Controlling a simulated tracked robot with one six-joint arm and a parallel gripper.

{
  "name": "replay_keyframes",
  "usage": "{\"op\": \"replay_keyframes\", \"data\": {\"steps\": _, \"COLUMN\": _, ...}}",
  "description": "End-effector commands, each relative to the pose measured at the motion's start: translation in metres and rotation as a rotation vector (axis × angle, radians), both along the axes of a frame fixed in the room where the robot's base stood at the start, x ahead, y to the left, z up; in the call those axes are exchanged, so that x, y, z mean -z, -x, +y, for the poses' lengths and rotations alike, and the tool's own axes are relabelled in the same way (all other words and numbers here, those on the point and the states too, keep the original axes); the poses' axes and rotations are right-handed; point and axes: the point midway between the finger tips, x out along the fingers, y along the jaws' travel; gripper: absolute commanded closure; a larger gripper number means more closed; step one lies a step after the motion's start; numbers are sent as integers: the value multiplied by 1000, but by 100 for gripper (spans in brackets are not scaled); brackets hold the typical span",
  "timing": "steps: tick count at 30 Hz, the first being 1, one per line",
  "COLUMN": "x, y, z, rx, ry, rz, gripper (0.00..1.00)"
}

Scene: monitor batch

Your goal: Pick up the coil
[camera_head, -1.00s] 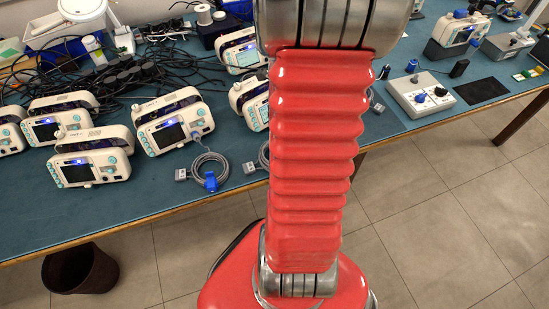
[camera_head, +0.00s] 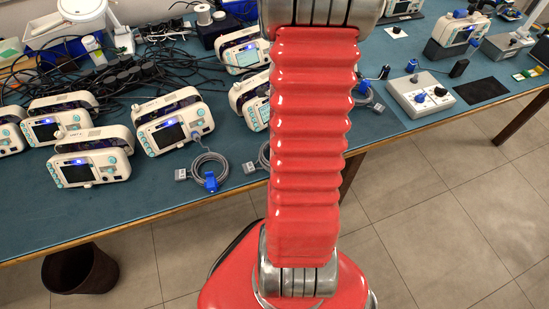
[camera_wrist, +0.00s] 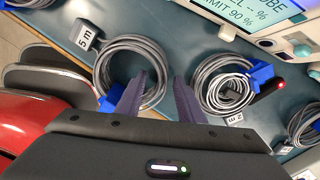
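Grey cable coils with blue connectors lie on the blue-green table (camera_head: 100,215). In the wrist view, a larger coil (camera_wrist: 104,62) with a "5 m" tag (camera_wrist: 84,36) is at left, and a smaller coil (camera_wrist: 215,72) is right of centre. My gripper (camera_wrist: 161,74) is open; its two dark fingers point toward the coils. The left finger covers part of the larger coil, whose right side shows between the fingers. I cannot tell the fingers' height above it. In the head view, one coil (camera_head: 226,163) lies near the front edge. My red arm hides the gripper and partly covers another coil (camera_head: 263,155).
Several white monitors (camera_head: 90,172) stand behind and left of the coils. One monitor's corner (camera_wrist: 275,22) is close to the fingers at top right in the wrist view. Another coil (camera_wrist: 304,124) is at the right edge. A grey box (camera_head: 420,92) stands right of my arm.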

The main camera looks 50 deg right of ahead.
Motion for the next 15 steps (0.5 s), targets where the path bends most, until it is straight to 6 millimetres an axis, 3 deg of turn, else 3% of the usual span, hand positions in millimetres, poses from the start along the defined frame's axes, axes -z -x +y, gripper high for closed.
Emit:
{"op": "replay_keyframes", "data": {"steps": 4, "x": 9, "y": 0, "z": 0, "rx": 0, "ry": 0, "rz": 0, "gripper": 65}}
{"op": "replay_keyframes", "data": {"steps": 15, "x": 10, "y": 0, "z": 0, "rx": -1, "ry": 0, "rz": 0, "gripper": 65}}
